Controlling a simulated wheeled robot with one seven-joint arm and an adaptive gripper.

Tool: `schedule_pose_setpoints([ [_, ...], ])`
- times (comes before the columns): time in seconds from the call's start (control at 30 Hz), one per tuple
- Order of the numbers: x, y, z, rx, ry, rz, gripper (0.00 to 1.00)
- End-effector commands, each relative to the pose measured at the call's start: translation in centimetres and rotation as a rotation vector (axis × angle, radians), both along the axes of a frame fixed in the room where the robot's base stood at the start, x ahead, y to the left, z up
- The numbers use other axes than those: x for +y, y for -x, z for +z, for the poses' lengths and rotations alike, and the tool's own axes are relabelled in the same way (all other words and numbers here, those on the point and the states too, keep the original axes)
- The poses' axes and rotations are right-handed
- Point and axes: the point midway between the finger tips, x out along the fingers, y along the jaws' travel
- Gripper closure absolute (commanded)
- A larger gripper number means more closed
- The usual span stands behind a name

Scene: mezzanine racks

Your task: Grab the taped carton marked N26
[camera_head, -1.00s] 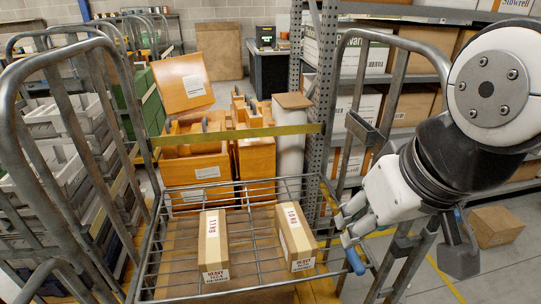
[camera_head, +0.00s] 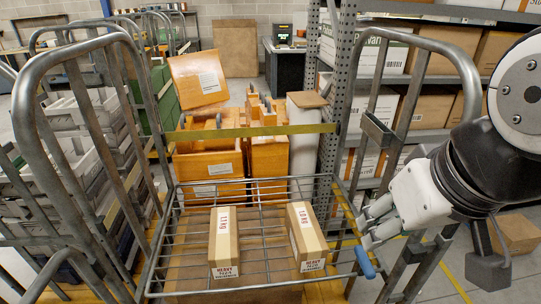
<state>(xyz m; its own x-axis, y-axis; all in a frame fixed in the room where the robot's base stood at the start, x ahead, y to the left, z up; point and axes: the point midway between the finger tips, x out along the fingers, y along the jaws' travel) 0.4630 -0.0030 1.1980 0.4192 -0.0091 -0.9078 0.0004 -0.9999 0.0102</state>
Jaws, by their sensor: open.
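Two taped cartons lie side by side on the wire shelf (camera_head: 267,248) of a roll cage. The left carton (camera_head: 224,247) and the right carton (camera_head: 307,238) each have a white strip with red characters on top and a "HEAVY" label on the front end. The top markings are too small to read surely, so I cannot tell which one is N26. My gripper (camera_head: 366,228) is open and empty at the right side of the cage, to the right of the right carton and apart from it.
The cage's tubular side frames rise at left (camera_head: 60,130) and right (camera_head: 410,60). A yellow bar (camera_head: 250,131) crosses behind the shelf. Orange bins (camera_head: 210,160) stand beyond it. A blue-ended handle (camera_head: 365,263) is just below my gripper. Racking (camera_head: 450,90) fills the right.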

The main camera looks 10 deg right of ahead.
Motion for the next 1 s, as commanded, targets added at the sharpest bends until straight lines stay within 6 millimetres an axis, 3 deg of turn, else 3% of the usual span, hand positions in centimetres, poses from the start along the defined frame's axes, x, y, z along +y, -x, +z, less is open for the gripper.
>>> schedule_pose_setpoints([
  [0.03,0.0,-0.1,0.0,0.001,-0.001,0.000,0.45],
  [0.2,0.2,-2.3,-0.6,0.032,-0.017,0.010,0.07],
  [0.23,0.2,-3.0,-0.8,0.042,-0.024,0.012,0.03],
  [0.47,0.6,-10.7,-3.8,0.140,-0.069,0.026,0.03],
  [0.67,0.9,-17.6,-8.1,0.221,-0.085,0.030,0.03],
  [0.87,1.0,-24.1,-14.0,0.300,-0.076,0.028,0.03],
  [1.0,1.0,-28.1,-19.1,0.354,-0.057,0.027,0.03],
])
